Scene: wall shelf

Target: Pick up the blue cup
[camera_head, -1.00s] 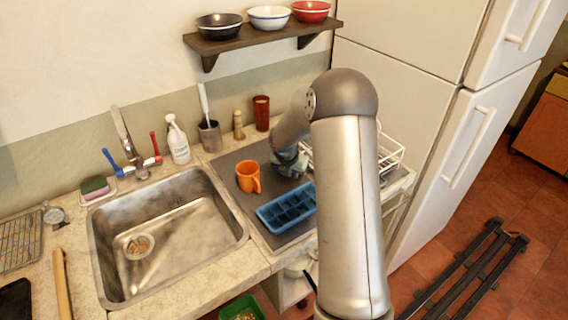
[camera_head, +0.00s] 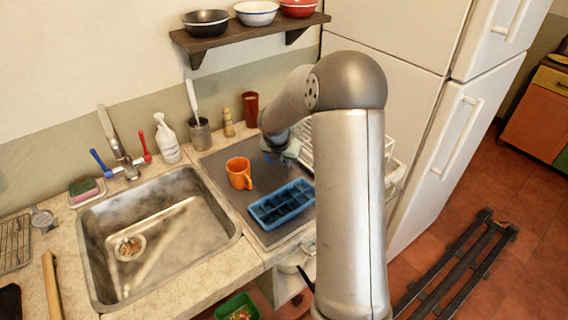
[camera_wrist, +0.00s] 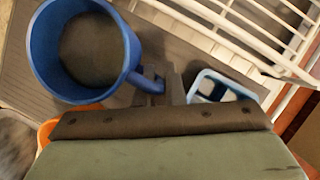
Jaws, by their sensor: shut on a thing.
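The blue cup (camera_wrist: 132,62) shows in the wrist view at upper left, its round opening facing the camera. Its handle (camera_wrist: 150,82) points toward my gripper (camera_wrist: 160,90), whose dark fingers are shut on it. In the head view my gripper (camera_head: 283,150) is over the back of the grey mat, and the cup is almost entirely hidden by my gripper and arm. I cannot tell whether the cup's base touches the mat.
An orange mug (camera_head: 239,173) and a blue ice tray (camera_head: 282,204) stand on the mat (camera_head: 222,158). A white wire rack (camera_wrist: 235,35) is close on the right. A dark red tumbler (camera_head: 250,108) stands behind, below the wall shelf (camera_head: 245,36). The sink (camera_head: 160,235) is left.

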